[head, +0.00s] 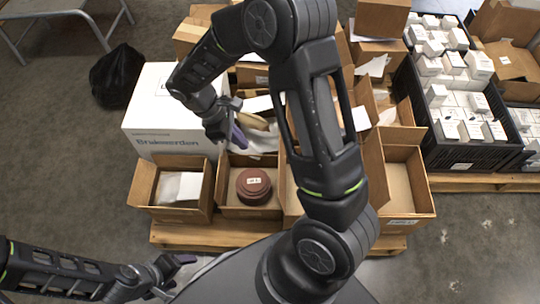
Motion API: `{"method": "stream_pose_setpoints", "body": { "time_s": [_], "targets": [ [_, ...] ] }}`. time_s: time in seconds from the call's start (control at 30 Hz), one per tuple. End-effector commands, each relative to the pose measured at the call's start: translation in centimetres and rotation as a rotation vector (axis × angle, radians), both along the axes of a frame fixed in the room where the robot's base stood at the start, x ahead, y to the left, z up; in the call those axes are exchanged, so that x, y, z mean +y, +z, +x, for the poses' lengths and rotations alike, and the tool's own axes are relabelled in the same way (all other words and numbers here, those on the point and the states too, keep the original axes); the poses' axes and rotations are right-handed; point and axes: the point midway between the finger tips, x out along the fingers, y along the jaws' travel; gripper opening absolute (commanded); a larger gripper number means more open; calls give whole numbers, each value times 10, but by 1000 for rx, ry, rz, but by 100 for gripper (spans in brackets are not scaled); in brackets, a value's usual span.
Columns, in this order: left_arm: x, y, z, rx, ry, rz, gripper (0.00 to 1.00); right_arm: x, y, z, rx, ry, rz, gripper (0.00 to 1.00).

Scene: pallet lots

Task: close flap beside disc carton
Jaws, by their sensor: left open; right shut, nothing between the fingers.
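The disc carton (228,212) is an open brown carton at the front of the pallet. It holds a stack of dark red discs (254,183) with a small white label. To its left stands an open carton (140,184) with white paper inside. To its right another carton is mostly hidden by my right arm. A raised flap (376,172) stands at the open, empty-looking carton (407,210) further right. My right gripper (239,137) is shut and empty, behind and above the disc carton. My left gripper (183,262) is open and empty, low in front of the pallet.
A white box (148,140) stands at the back left, near a black bag (116,75) on the floor. Black crates (462,155) of small white boxes stand at the right. The pallet's front edge (200,235) is bare. My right arm covers the middle.

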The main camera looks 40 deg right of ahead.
Motion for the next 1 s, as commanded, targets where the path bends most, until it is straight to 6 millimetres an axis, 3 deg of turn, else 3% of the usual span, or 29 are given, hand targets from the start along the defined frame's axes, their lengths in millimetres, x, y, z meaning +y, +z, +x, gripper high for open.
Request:
{"method": "stream_pose_setpoints", "body": {
  "time_s": [0.17, 0.37, 0.8, 1.0],
  "targets": [
    [0, -1, 0, 0, 0, 0, 76, -1, -4, -1, 1, -1, 1, 0],
    [0, -6, 0, 0, 1, 0, 76, -6, -22, -7, 3, -3, 1, 0],
    [0, -26, 0, 1, 3, 0, 76, -33, -96, -29, 2, -3, 3, 0],
    [0, -25, 0, 0, 3, 0, 76, -54, -87, -47, -1, -4, 3, 0]
  ]
}}
